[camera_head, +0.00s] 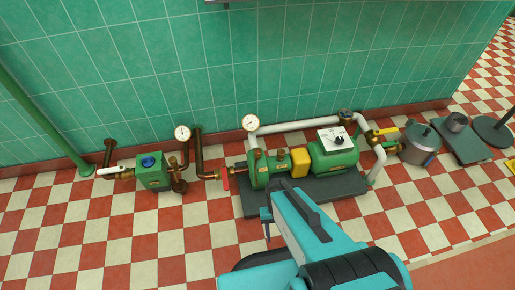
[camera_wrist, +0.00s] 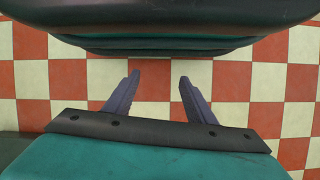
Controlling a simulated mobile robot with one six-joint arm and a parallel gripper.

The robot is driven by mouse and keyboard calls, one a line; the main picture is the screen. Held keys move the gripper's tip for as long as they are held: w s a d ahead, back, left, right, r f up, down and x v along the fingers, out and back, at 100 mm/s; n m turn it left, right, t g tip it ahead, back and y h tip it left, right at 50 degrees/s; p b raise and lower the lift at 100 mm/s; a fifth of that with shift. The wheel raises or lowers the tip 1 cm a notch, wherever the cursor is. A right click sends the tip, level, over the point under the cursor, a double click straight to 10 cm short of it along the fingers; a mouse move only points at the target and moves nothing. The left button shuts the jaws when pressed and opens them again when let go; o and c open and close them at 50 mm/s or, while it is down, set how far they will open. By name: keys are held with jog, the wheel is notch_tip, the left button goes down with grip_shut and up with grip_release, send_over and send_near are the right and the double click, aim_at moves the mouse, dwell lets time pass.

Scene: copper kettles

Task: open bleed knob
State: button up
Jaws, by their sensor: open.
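A green pump unit (camera_head: 272,172) with a yellow coupling guard (camera_head: 300,162) stands on a dark base plate by the tiled wall. Brass-coloured fittings (camera_head: 281,154) sit on top of its left part; I cannot tell whether one is the bleed knob. A white panel with a black dial (camera_head: 338,140) sits on its right part. My gripper (camera_head: 266,222) is low in front of the base plate, apart from the fittings. In the wrist view its two grey fingers (camera_wrist: 159,76) are spread with nothing between them; no knob shows clearly there.
A green box with a blue cap (camera_head: 148,161) stands at left among pipes. A red lever (camera_head: 225,179), pressure gauges (camera_head: 250,122) and white pipes surround the pump. A metal pot (camera_head: 418,145) stands at right. The checkered floor (camera_head: 110,240) at front left is clear.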

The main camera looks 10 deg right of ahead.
jog(key=w+r+m+t, duration=0.1)
jog(key=w+r+m, duration=0.3)
jog(key=w, duration=0.7)
notch_tip(320, 180, up, 21)
jog(key=m+t, duration=0.3)
jog(key=m, duration=1.2)
send_over(258, 150)
jog(key=shift+a+r, duration=0.1)
notch_tip(258, 150, down, 14)
jog(key=b, duration=0.3)
